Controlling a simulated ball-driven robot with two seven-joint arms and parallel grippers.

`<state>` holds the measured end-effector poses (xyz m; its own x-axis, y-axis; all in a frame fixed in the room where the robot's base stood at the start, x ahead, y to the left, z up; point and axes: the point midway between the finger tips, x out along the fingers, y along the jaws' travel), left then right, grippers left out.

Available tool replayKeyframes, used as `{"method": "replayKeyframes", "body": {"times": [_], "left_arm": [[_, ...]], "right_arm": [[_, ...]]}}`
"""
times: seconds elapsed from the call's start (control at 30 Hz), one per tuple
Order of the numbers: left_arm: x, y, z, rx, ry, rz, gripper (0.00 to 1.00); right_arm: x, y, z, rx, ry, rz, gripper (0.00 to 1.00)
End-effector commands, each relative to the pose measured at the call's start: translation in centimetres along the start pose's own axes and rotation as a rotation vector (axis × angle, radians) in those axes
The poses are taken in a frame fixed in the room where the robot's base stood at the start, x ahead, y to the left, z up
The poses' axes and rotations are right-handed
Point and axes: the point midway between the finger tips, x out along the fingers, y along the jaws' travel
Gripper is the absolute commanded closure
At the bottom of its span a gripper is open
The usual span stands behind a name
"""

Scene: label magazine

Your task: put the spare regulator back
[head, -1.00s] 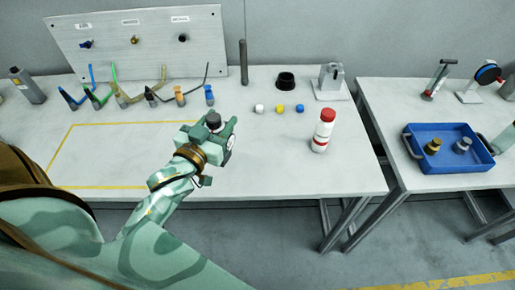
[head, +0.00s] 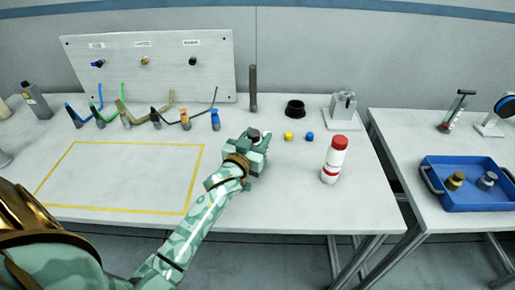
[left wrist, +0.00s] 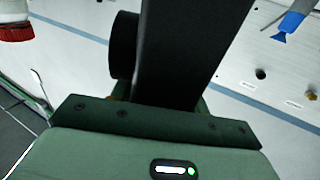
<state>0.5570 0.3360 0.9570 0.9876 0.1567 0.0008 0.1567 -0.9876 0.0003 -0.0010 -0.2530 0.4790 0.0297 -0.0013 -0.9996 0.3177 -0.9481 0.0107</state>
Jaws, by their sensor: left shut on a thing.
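My left gripper (head: 256,150) is shut on a small dark-topped thing (head: 254,134) and holds it over the middle of the bench. Only its dark top shows in the head view, so I cannot tell if it is the spare regulator. In the left wrist view a dark rounded shape (left wrist: 122,45) shows beside a large black part; the grip itself is unclear there. A brass-coloured regulator-like piece (head: 455,180) and a grey one (head: 487,180) stand in a blue tray (head: 480,203) on the right table. My right gripper is not in view.
A red-capped white bottle (head: 333,162) stands right of my gripper. The yellow-taped area (head: 125,180) is clear. A gap separates the tables.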

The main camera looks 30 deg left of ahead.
Motion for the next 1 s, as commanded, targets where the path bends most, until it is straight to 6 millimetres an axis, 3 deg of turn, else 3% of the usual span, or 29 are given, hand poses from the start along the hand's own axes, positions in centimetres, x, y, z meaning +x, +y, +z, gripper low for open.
{"method": "replayKeyframes", "body": {"times": [0.1,0.17,0.5,0.53,0.6,0.9,1.0], "left_arm": [[0.1,0.1,2.7,0.0,-0.004,0.001,1.0],[0.1,0.1,3.4,0.0,-0.003,0.001,1.0],[0.0,0.1,3.4,-0.001,0.0,0.001,1.0],[0.0,0.1,3.4,0.0,-0.002,0.001,0.49],[0.0,0.1,3.4,0.0,-0.002,0.001,0.33],[0.0,0.1,3.1,0.0,-0.001,0.001,0.33],[-1.0,0.1,3.1,-0.001,-0.002,0.001,0.33]], "right_arm": [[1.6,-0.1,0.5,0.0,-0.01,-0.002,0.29],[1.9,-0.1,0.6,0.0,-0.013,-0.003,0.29],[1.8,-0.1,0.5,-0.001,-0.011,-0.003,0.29],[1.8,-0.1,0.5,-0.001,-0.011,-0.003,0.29],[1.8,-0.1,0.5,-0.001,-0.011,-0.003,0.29],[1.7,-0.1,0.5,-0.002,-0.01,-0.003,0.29],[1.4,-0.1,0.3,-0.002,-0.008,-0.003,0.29]]}}
